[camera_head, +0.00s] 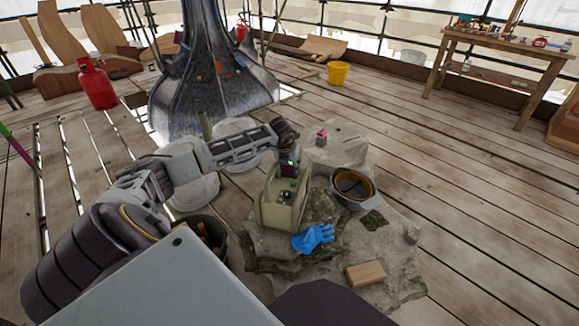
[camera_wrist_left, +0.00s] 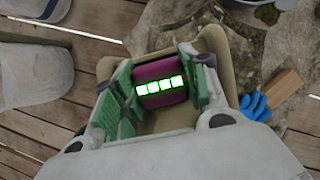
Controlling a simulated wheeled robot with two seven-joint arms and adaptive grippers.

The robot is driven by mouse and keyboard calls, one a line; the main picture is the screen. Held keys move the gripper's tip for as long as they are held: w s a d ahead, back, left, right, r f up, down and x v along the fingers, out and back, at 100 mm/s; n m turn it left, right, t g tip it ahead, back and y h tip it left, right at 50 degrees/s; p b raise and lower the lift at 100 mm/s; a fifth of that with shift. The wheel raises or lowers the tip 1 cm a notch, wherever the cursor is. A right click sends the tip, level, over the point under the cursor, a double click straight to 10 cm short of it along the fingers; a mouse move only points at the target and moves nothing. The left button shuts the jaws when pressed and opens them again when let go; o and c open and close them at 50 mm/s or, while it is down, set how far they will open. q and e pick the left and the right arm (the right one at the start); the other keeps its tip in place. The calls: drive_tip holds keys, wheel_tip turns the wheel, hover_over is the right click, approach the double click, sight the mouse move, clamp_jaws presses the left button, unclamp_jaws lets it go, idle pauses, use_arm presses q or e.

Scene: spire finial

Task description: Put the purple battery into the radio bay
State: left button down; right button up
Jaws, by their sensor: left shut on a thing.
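The purple battery (camera_wrist_left: 162,70) shows in the left wrist view with a row of lit green-white squares on its face. My left gripper (camera_wrist_left: 163,92) is shut on it, with a green-padded finger on each side. In the head view the battery (camera_head: 288,171) is a small dark purple shape below the gripper (camera_head: 288,163), at the far end of the beige radio (camera_head: 270,213). In the wrist view the radio's beige walls (camera_wrist_left: 212,40) show around and below the battery. The gripper hides much of the bay, so I cannot tell how deep the battery sits. My right gripper is not in view.
The radio stands on grey stone (camera_head: 395,260). A blue glove (camera_head: 313,238), a wooden block (camera_head: 366,274) and a dark pot (camera_head: 352,188) are close by. A small pink item (camera_head: 321,137) sits on stone behind. A dark bucket (camera_head: 222,258) stands left.

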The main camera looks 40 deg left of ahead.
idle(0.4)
use_arm(q)
drive_tip(key=c, duration=0.8)
unclamp_jaws()
drive_tip(key=shift+o, duration=0.2)
